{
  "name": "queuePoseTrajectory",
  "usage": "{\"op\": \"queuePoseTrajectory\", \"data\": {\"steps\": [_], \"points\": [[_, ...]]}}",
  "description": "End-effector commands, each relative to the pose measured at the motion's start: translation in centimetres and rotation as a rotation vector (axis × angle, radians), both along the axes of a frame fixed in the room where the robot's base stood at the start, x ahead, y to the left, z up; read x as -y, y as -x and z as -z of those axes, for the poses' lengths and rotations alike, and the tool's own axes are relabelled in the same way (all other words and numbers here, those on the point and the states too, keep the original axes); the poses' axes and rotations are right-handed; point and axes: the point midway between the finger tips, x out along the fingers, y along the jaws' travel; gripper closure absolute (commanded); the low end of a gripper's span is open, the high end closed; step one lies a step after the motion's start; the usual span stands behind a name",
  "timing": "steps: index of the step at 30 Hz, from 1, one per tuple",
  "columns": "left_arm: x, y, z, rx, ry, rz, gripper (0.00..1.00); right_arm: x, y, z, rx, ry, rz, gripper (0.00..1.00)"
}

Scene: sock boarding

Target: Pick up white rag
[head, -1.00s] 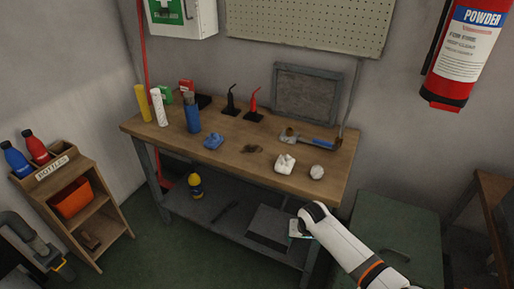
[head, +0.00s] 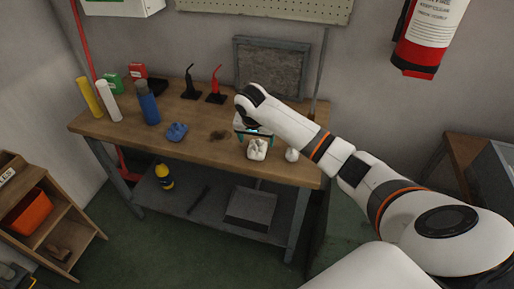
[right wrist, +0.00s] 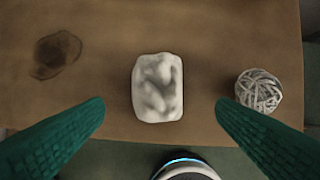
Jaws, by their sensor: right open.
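The white rag (head: 257,150) is a small crumpled block on the wooden workbench near its front edge. In the right wrist view the rag (right wrist: 157,88) lies centred ahead of my fingers, with bare wood around it. My right gripper (head: 248,136) is above and just behind the rag in the head view. In the right wrist view its two green fingers (right wrist: 160,108) are wide apart, one to each side, with nothing between them gripped. My left gripper is not in view.
A ball of twine (right wrist: 259,91) sits right of the rag, near the right finger. A dark stain (right wrist: 56,54) marks the wood to the left. A blue rag (head: 177,131), a blue bottle (head: 148,104) and the workbench (head: 205,150) show in the head view.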

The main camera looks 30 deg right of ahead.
Motion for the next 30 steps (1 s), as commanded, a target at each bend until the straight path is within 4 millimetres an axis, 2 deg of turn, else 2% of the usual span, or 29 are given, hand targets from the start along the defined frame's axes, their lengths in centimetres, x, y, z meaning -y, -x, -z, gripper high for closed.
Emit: {"op": "queuePoseTrajectory", "data": {"steps": [5,15,23,30], "points": [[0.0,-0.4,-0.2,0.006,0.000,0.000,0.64,0.3,-0.4,1.1,0.000,0.000,-0.001,0.20],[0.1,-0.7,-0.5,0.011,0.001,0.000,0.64,1.7,-1.7,5.1,0.000,0.001,-0.001,0.20],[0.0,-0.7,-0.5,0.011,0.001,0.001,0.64,1.7,-1.8,5.3,0.002,0.001,-0.002,0.20],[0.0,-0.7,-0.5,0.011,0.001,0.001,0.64,1.7,-1.8,5.3,0.002,0.001,-0.002,0.59]]}}
